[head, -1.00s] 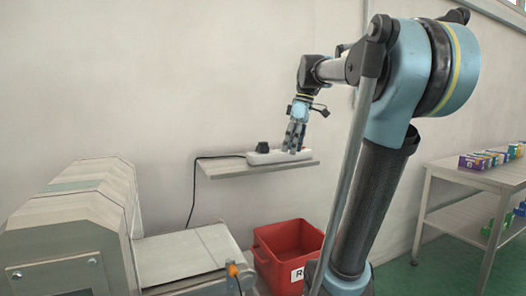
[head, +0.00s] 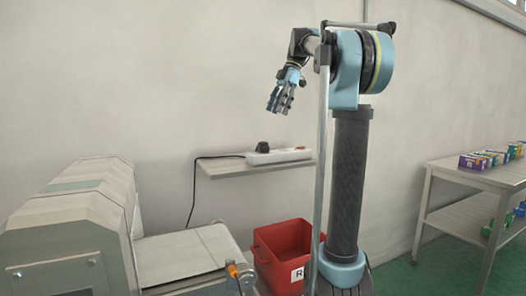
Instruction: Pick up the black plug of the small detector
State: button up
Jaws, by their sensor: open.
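The black plug (head: 263,146) sits at the left end of a white power strip (head: 283,155). The strip lies on a narrow wall shelf (head: 235,169). A black cable runs from the strip's left end off the shelf and down the wall. My gripper (head: 278,108) is open and empty, raised above the shelf. Its fingers point down, and a clear gap separates them from the plug.
A grey metal detector machine (head: 80,215) with a flat conveyor (head: 188,258) stands at the left. A red bin (head: 283,240) is below the shelf. A table (head: 447,172) with small coloured boxes (head: 483,159) stands at the right.

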send_near(263, 143)
jog(key=f, duration=0.1)
jog(key=w+f, duration=0.1)
jog(key=f, duration=0.1)
jog(key=a+f, duration=0.1)
jog(key=shift+w+a+f, duration=0.1)
jog(key=shift+w+f, duration=0.15)
jog(key=shift+f, duration=0.15)
jog(key=shift+s+x, duration=0.15)
jog(key=shift+x, duration=1.2)
jog(key=shift+s+x, duration=0.1)
jog(key=shift+x, duration=1.25)
jog(key=shift+a+r, duration=0.15)
jog(key=shift+r, duration=0.05)
jog(key=c, duration=1.3)
